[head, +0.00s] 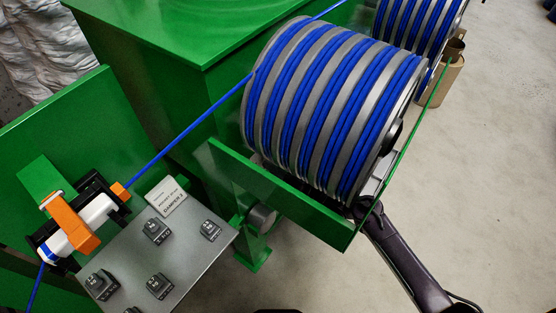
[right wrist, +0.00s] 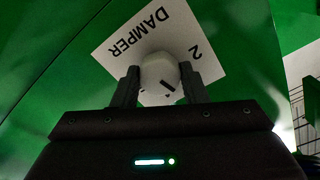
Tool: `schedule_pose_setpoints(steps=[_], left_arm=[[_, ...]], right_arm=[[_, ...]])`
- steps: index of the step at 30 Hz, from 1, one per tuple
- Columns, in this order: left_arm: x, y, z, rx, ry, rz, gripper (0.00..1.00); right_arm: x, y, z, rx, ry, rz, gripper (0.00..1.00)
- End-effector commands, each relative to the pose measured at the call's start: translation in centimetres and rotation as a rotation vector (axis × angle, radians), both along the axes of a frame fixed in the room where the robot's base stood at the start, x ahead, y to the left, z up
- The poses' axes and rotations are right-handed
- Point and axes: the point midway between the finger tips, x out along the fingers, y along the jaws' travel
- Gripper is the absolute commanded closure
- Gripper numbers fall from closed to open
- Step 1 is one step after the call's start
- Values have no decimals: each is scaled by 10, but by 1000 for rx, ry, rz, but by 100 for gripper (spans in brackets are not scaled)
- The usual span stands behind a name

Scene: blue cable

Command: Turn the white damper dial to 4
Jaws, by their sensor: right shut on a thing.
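The white damper dial (right wrist: 160,72) shows in the right wrist view, with a short black mark on its lower face. It sits on a white plate (right wrist: 107,54) that reads "DAMPER" and "2" upside down; its other numbers are hidden or unseen. My right gripper (right wrist: 160,80) has one finger on each side of the dial and is shut on it. In the head view my right arm comes from the lower right to the green frame beneath the drum; its gripper and the dial are hidden there. My left gripper is not in view.
A drum of blue cable (head: 330,112) stands above the green frame bar (head: 285,195). A grey shelf (head: 192,257) holds several black weights, and a small card (head: 167,197) mentions the damper. An orange-and-white cable device (head: 80,228) is at left. Bare floor (head: 490,180) lies right.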

Motion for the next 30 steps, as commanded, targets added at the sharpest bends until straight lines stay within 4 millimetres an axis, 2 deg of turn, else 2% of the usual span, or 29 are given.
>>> schedule_pose_setpoints(steps=[10, 26, 27, 30], left_arm=[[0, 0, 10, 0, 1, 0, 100], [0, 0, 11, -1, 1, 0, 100], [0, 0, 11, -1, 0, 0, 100], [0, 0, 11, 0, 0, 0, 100]], right_arm=[[0, 0, 1, 81, 113, -2, 83], [0, 0, -1, 94, 132, -1, 83], [0, 0, -1, 94, 132, -1, 57], [0, 0, -1, 93, 131, -1, 44]])
